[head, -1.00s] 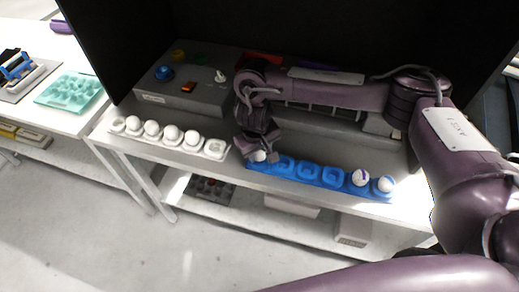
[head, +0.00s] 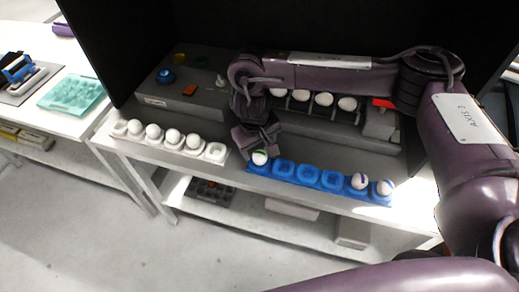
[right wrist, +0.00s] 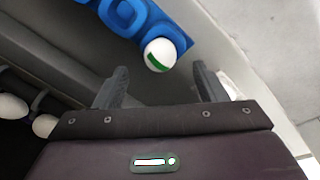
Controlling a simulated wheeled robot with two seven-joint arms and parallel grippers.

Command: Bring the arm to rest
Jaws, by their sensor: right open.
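My right gripper (head: 256,142) is open and empty, just above and behind the left end of the blue tray. It also shows in the right wrist view (right wrist: 160,85), its two fingers spread apart. An egg with a green mark (head: 260,158) sits in the leftmost cup of the blue tray (head: 296,182); in the right wrist view the egg (right wrist: 159,55) lies beyond the fingertips, clear of them. My right arm (head: 330,76) reaches across from the right. My left gripper is not in view.
A white tray (head: 205,158) holds several white eggs; its right cup is empty. Two marked eggs (head: 360,181) sit at the blue tray's right end. A grey machine (head: 175,92) with buttons stands behind, with several eggs under my arm. A teal tray (head: 72,92) is on the left table.

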